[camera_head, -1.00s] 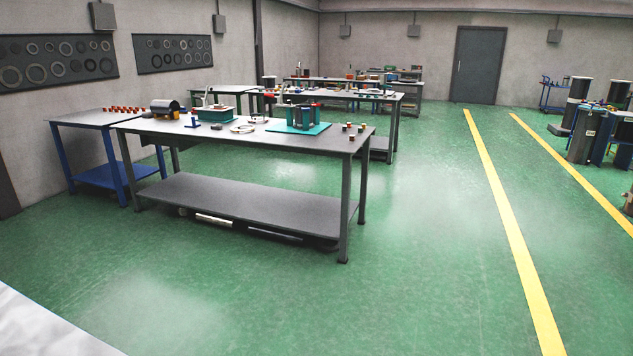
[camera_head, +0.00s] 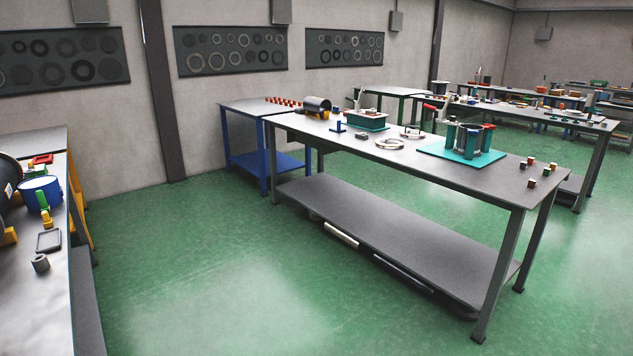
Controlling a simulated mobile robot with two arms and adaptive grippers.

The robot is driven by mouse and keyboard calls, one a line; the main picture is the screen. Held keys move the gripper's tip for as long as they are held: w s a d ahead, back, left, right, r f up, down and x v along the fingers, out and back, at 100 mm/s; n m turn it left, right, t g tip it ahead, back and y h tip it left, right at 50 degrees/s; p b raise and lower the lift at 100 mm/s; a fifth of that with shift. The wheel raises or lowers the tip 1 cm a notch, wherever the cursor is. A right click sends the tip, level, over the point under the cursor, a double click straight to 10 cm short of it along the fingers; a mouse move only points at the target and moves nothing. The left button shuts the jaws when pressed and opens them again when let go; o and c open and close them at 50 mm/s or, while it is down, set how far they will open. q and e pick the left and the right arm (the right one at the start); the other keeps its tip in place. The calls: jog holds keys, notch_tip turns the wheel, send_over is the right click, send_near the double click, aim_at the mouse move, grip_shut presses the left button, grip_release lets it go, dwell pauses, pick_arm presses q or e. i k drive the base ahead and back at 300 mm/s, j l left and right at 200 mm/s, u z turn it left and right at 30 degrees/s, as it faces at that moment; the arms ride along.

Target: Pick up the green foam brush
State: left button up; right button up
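I cannot make out a green foam brush in the head view. A grey workbench (camera_head: 420,180) stands ahead, a little to the right, with a lower shelf. On its top lie a teal mat (camera_head: 437,151) with dark cylinders (camera_head: 468,141) on it, a teal box (camera_head: 367,121), a dark cylinder lying on its side (camera_head: 316,106), pale rings (camera_head: 390,143) and several small blocks (camera_head: 531,182). On the left bench (camera_head: 38,200) a small green item (camera_head: 42,199) stands by a blue round part (camera_head: 40,188); I cannot tell what it is. Neither gripper shows.
A blue-legged table (camera_head: 243,105) with several small red parts stands behind the workbench, by the wall. More benches (camera_head: 590,117) stand at the back right. The green floor (camera_head: 220,270) between the left bench and the workbench is clear.

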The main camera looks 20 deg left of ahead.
aim_at(42, 203)
jog(key=i+u, duration=0.2)
jog(key=u, duration=0.2)
jog(key=i+j+u, duration=0.1)
jog(key=u, duration=0.35)
jog(key=i+l+u, duration=0.1)
jog(key=i+u, duration=0.15)
jog(key=u, duration=0.15)
jog(key=i+l+u, duration=0.1)
jog(key=u, duration=0.35)
jog(key=i+l+u, duration=0.2)
jog(key=u, duration=0.2)
jog(key=i+l+u, duration=0.8)
jog(key=i+l, duration=0.35)
jog(key=i, duration=0.15)
